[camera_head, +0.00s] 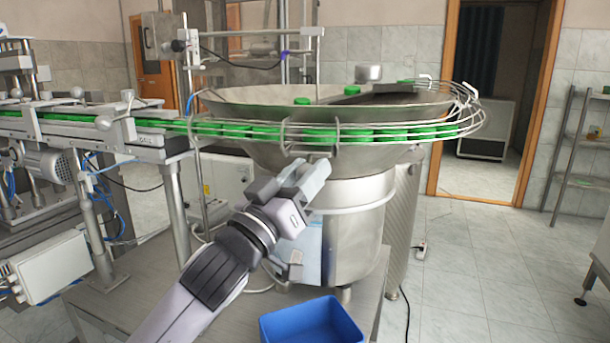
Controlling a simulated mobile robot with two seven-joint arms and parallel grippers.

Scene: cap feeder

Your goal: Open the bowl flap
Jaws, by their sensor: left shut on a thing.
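The steel feeder bowl (255,154) stands on a cylindrical base in the middle of the view, with green caps in it and along its outer wire track. My left gripper (313,172) is at the front underside of the bowl, just below the cap track. Its fingers are shut on the bowl flap there. The gripper itself hides the flap, so I cannot tell how far it stands open. My right gripper is not in view.
A blue bin (312,322) sits low in front of the feeder base. A conveyor with green caps (75,122) runs in from the left. A steel table (135,300) is under the feeder. The floor (470,260) to the right is mostly free.

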